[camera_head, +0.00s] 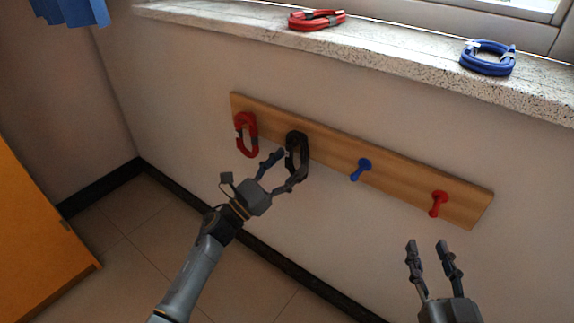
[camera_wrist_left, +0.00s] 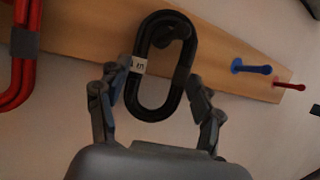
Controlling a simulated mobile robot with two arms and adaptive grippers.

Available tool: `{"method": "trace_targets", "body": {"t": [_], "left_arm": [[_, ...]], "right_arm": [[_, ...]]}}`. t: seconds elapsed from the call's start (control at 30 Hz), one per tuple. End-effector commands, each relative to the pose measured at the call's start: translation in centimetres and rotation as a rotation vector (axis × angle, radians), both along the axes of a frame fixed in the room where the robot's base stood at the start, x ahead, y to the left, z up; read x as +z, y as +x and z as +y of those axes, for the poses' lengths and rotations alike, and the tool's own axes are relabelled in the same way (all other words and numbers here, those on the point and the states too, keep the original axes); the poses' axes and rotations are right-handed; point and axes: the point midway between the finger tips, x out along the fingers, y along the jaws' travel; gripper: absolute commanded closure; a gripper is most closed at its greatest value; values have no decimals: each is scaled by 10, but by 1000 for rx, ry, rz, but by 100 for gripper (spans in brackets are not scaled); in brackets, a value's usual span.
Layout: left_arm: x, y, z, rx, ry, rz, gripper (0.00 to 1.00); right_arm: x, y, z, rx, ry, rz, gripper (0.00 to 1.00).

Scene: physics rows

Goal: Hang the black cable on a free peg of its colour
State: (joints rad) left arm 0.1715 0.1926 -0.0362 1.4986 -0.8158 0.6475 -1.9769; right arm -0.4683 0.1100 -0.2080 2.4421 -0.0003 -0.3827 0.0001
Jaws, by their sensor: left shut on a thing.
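The black cable (camera_head: 304,150) is a coiled oval loop with a pale tag, up against the wooden peg rail. In the left wrist view the black cable (camera_wrist_left: 147,103) has a dark peg (camera_wrist_left: 176,32) showing inside the top of its loop. Whether the loop bears on that peg I cannot tell. My left gripper (camera_head: 281,168) has its fingers at the two sides of the loop and is shut on it; it also shows in the left wrist view (camera_wrist_left: 158,85). My right gripper (camera_head: 431,246) is open and empty, low and right of the rail.
The rail (camera_head: 325,153) also has a red cable (camera_head: 246,135) hanging at its left, a bare blue peg (camera_head: 361,169) and a bare red peg (camera_head: 438,204). Another red cable (camera_head: 316,19) and a blue cable (camera_head: 488,58) lie on the stone sill (camera_head: 400,56). An orange panel (camera_head: 35,235) stands at left.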

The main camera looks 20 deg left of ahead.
Motion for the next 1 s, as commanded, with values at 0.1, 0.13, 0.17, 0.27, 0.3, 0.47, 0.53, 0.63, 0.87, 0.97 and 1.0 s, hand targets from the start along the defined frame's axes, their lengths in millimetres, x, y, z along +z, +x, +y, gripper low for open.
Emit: {"method": "trace_targets", "body": {"t": [0.1, 0.13, 0.17, 0.27, 0.3, 0.47, 0.53, 0.63, 0.87, 0.97, 1.0], "left_arm": [[0, 0, 0, 0, -1, -1, 18], [0, 0, 0, 0, -1, -1, 12], [0, 0, 0, 0, -1, -1, 8], [0, 0, 0, 0, 0, 0, 8], [0, 0, 0, 0, 0, 0, 8], [0, 0, 0, 0, 1, 1, 8], [-1, -1, 1, 1, 0, 1, 8], [-5, -7, 5, 1, 0, 3, 8], [-23, -41, 29, 2, 0, 6, 8], [-31, -57, 40, 2, -1, 4, 8], [-34, -63, 44, 0, 0, 4, 8]], "right_arm": [[0, 0, 0, 0, 0, 0, 60], [0, 0, 0, 0, 0, 0, 60], [0, 0, 0, 0, 0, 0, 60], [0, 0, 0, 0, 0, 0, 60], [0, 0, 0, 0, 0, 0, 60], [0, 0, -1, -1, 0, 1, 60], [-2, 0, -1, -2, -2, 3, 60], [-2, 0, -1, -2, -2, 3, 60], [-1, 0, -1, -1, -1, 2, 60], [-1, 0, -1, -1, -1, 2, 60], [-1, 0, -1, -1, -1, 1, 60]]}}
